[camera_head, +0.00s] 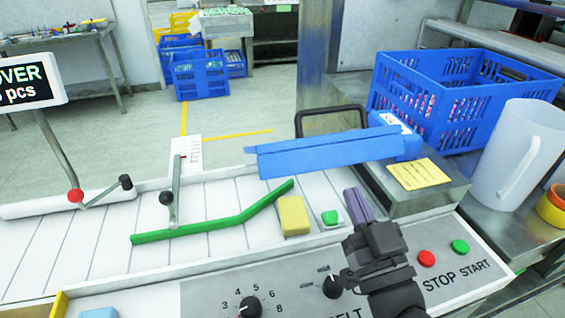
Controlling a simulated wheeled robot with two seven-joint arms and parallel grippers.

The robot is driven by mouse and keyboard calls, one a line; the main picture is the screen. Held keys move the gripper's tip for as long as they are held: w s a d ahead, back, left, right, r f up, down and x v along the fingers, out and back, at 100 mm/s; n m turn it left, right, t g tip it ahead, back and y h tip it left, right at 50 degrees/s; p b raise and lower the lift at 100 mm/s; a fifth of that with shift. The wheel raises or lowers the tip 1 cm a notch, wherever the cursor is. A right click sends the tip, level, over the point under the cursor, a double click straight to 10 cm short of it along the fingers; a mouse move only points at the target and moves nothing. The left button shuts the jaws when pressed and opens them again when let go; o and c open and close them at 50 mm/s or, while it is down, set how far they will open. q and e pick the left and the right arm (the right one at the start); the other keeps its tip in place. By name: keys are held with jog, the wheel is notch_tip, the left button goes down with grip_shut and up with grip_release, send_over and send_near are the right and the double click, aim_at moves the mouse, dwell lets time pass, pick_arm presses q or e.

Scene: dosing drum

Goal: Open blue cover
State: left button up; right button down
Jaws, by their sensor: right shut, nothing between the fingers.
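The blue cover (325,153) is a long blue panel in the middle of the view, over the far edge of the conveyor. Its right end meets a blue block with a white label (395,123). I cannot tell how far it is open. My right gripper (357,205) comes in from the bottom right, with purple fingers shut and empty. Its tips are in front of and below the right half of the cover in the picture, apart from it. My left gripper is not in view.
A dark frame (334,108) rises behind the cover. A green guide bar (215,222), a yellow block (293,215) and a small green-topped piece (331,218) are on the white conveyor. A control panel with knobs lies in front. A blue crate (455,95) and clear jug (515,155) stand right.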

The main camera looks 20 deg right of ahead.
send_near(326, 113)
jog(key=x, duration=0.6)
jog(key=shift+w, duration=0.25)
jog(key=shift+w+r, duration=0.15)
jog(key=shift+r, duration=0.1)
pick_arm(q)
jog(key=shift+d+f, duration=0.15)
pick_arm(e)
jog(key=shift+w, duration=0.35)
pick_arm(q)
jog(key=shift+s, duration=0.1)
